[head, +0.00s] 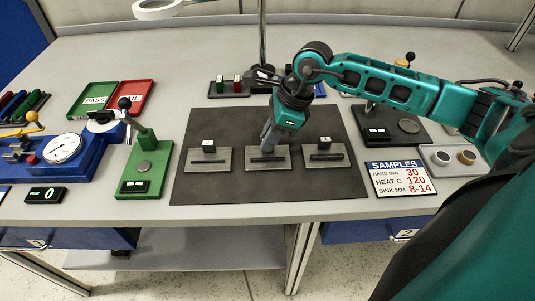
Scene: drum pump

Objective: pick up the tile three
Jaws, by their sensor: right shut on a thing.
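Three grey plates lie in a row on a dark mat (222,120): a left plate (209,166), a middle plate (254,163) and a right plate (324,160). A small dark block with a white top (209,146) stands on the left plate, and a similar one (324,144) on the right plate. Their markings are too small to read for certain. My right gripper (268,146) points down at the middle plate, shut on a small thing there. Its fingers hide most of that thing; I cannot tell its number or whether it is lifted. My left gripper is not in view.
A green device (145,170) stands left of the mat, with a blue station (65,155) beyond it. Green and red trays (128,97) lie behind. A samples sign (400,179) lies at the right. A thin post (263,35) rises behind the mat.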

